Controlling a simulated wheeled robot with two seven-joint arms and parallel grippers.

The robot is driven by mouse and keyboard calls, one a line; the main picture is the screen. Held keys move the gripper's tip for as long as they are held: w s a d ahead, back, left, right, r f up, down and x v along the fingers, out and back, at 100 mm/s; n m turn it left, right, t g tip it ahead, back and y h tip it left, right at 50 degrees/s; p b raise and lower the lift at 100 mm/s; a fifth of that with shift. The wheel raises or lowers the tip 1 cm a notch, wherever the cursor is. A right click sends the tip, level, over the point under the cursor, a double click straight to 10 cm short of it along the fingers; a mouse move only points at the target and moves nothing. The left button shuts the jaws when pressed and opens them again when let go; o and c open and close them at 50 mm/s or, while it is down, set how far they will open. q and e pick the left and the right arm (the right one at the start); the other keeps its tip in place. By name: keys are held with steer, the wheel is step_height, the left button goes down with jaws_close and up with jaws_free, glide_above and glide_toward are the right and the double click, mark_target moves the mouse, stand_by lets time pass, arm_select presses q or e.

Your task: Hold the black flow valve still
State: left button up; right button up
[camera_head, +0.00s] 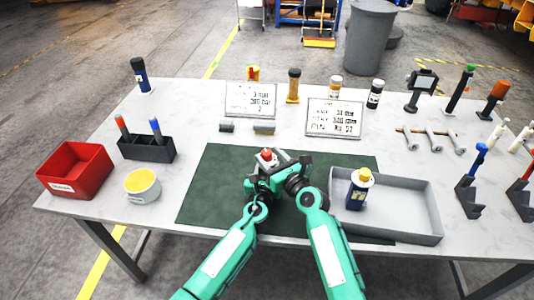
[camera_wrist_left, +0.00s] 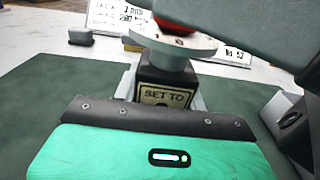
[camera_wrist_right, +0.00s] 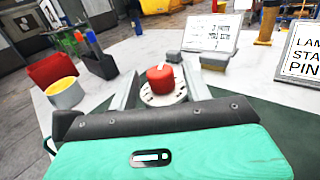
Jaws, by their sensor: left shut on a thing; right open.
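The black flow valve (camera_wrist_left: 165,82) stands upright on the green mat, with a "SET TO" label, a pale dial disc and a red knob on top. In the head view its red knob (camera_head: 267,153) shows and my grippers hide most of its body. My left gripper (camera_wrist_left: 160,98) is shut on the valve's black body, a finger on each side. My right gripper (camera_wrist_right: 160,98) is open, its fingers on either side of the red knob (camera_wrist_right: 160,77) with gaps visible; I cannot tell whether either finger touches.
A grey tray (camera_head: 425,222) at right holds a blue item with a yellow top (camera_head: 359,188). A red bin (camera_head: 75,172), a black holder (camera_head: 147,149) and a yellow-topped tub (camera_head: 142,186) are at left. Signs (camera_head: 334,118) stand behind. The mat's left part (camera_head: 210,190) is clear.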

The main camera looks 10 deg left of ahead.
steer(key=shift+x, duration=1.05)
steer(key=c, duration=0.9)
steer(key=shift+c, duration=0.2)
steer(key=shift+n+g+y, duration=0.3)
steer(key=shift+w+f+n+g+y, duration=0.1)
steer(key=shift+n+g+y, duration=1.35)
steer(key=shift+g, duration=0.25)
steer(key=shift+n+g+y, duration=1.25)
steer(key=shift+n+g, duration=0.5)
steer(key=shift+g, duration=1.05)
